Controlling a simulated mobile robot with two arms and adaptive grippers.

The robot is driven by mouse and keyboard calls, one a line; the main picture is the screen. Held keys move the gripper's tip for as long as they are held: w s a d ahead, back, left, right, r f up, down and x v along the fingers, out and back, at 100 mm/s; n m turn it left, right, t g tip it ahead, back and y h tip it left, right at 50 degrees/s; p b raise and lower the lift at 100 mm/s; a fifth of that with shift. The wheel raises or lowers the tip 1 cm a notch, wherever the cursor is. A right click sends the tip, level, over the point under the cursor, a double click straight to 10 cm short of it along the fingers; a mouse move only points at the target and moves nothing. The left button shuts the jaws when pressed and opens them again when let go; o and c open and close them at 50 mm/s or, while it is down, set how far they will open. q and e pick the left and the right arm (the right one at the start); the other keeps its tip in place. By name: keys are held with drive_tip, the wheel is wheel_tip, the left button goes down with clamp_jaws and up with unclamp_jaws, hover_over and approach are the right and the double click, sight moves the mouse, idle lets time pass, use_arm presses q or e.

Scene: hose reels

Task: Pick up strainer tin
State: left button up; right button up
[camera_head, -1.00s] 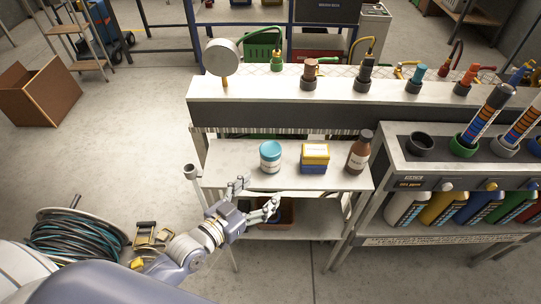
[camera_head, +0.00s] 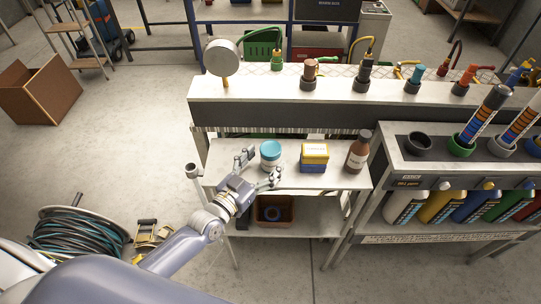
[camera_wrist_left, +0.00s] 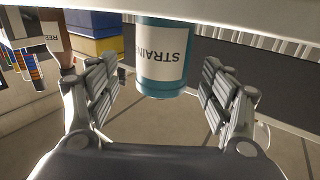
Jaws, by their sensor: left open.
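The strainer tin (camera_head: 270,156) is a teal-lidded tin with a white label, standing upright on the small shelf (camera_head: 222,165). In the left wrist view the tin (camera_wrist_left: 163,60) shows its label with "STRAIN" upside down. My left gripper (camera_head: 261,168) is open at the shelf's front left, close to the tin. In the left wrist view its two fingers (camera_wrist_left: 158,98) stand apart, one on each side of the tin, with space between them and it. My right gripper is not in view.
A yellow and blue box (camera_head: 314,157) and a brown bottle (camera_head: 358,151) stand to the tin's right. Above and behind is a long ledge (camera_head: 260,85) with several hose fittings and a gauge (camera_head: 221,57). A hose reel (camera_head: 75,236) is on the floor at left.

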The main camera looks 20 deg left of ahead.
sight(271, 153)
use_arm(q)
drive_tip(key=x, duration=0.4)
drive_tip(key=shift+a+p, duration=0.1)
drive_tip(key=shift+p, duration=0.2)
drive_tip(key=shift+c, duration=0.3)
drive_tip(key=shift+r, duration=0.1)
drive_tip(key=c, duration=1.2)
